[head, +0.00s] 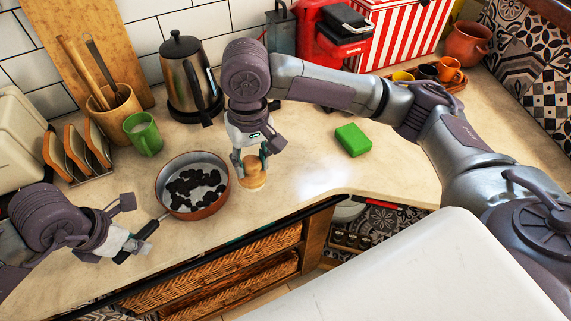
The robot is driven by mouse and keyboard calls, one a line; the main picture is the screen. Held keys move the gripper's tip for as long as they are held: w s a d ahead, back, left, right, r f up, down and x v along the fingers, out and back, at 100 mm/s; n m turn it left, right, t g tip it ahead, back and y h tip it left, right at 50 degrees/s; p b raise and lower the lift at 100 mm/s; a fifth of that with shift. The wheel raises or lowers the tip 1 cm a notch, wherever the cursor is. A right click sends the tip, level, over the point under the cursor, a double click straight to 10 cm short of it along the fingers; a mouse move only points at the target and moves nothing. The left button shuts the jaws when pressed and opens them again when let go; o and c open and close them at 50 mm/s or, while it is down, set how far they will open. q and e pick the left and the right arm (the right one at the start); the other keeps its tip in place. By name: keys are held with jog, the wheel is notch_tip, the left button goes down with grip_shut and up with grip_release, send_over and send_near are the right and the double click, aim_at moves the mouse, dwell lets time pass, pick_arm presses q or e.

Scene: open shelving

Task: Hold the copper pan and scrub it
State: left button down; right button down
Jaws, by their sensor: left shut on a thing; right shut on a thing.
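The copper pan (211,208) sits on the counter near its front edge, with dark patches on its pale inside. My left gripper (141,241) is shut on the pan's dark handle (157,226), which points down and left. My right gripper (251,165) points down just right of the pan. It is shut on a round wooden scrubber (252,180), held beside the pan's right rim and apart from the dark patches. The scrubber's underside is hidden.
A green mug (142,134), a kettle (190,78) and a utensil holder (116,112) stand behind the pan. A green sponge (353,140) lies to the right. The counter between scrubber and sponge is clear.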

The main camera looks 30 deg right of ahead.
jog(key=w+a+r, duration=0.4)
jog(key=w+a, duration=0.3)
jog(key=a, duration=0.5)
jog(key=shift+w+f, duration=0.2)
jog(key=shift+f, duration=3.8)
jog(key=shift+f, duration=0.5)
jog(key=shift+d, duration=0.15)
jog(key=shift+d, duration=1.45)
jog(key=shift+w+a+f, duration=0.1)
jog(key=shift+w+a, duration=0.1)
jog(key=shift+w, duration=0.3)
jog(key=shift+w+a, duration=0.2)
jog(key=shift+w, duration=0.3)
jog(key=shift+a, duration=0.1)
